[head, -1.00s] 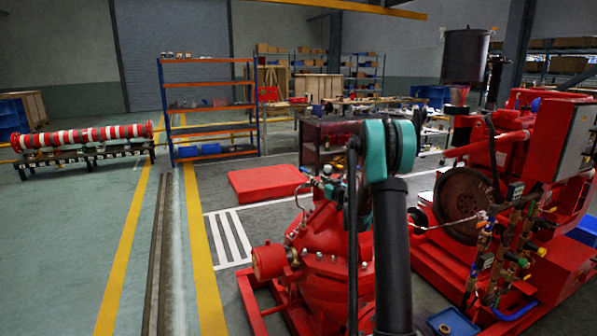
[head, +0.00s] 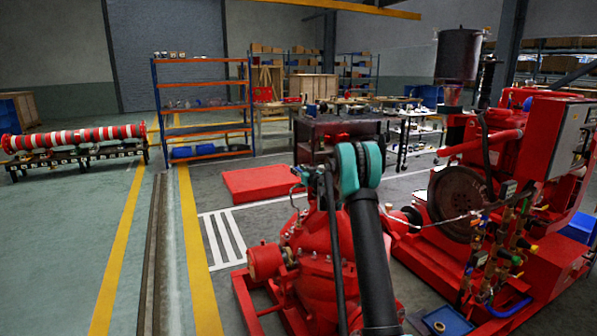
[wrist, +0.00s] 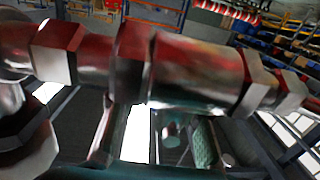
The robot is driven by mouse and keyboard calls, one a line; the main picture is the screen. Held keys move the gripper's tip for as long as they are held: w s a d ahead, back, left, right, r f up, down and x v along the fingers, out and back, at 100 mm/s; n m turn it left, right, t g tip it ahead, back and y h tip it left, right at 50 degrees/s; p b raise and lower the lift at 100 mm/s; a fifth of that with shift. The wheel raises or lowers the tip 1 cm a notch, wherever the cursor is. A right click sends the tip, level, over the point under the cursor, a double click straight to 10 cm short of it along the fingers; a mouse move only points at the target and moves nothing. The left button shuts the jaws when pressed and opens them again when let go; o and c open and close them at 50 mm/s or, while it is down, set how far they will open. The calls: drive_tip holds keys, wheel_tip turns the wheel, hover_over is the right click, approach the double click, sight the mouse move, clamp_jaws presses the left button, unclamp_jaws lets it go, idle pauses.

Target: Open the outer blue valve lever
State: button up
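The valve cluster (head: 500,240) stands on the right of the head view, in front of the red engine, with small coloured handles. A small blue part (head: 486,221) shows on its upper left. It is too small to tell if it is the outer blue lever or how it is turned. The wrist view is filled by blurred, shiny metal pipework with hexagonal fittings (wrist: 200,75), very close to the camera. No blue lever can be made out there.
A red pump (head: 320,262) stands in front, partly behind my arm. The red engine (head: 545,150) and its dark flywheel (head: 461,202) are at right. A blue tray (head: 448,322) lies at the lower right. The floor (head: 75,220) at left is clear.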

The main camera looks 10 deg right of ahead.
drive_tip(key=shift+c, duration=0.6)
clamp_jaws()
drive_tip(key=shift+a+y, duration=0.1)
drive_tip(key=shift+y, duration=0.2)
drive_tip(key=shift+s+a+n+g+y, duration=0.4)
drive_tip(key=shift+a+n+g+y, duration=0.1)
drive_tip(key=shift+n+g+y, duration=0.65)
drive_tip(key=shift+s+a+n+g+y, duration=0.4)
drive_tip(key=shift+a+n+g+y, duration=0.15)
drive_tip(key=shift+n+g+y, duration=0.6)
drive_tip(key=shift+s+a+n+g+y, duration=0.45)
drive_tip(key=shift+n+g+y, duration=0.35)
drive_tip(key=shift+y, duration=0.6)
drive_tip(key=shift+o, duration=0.6)
unclamp_jaws()
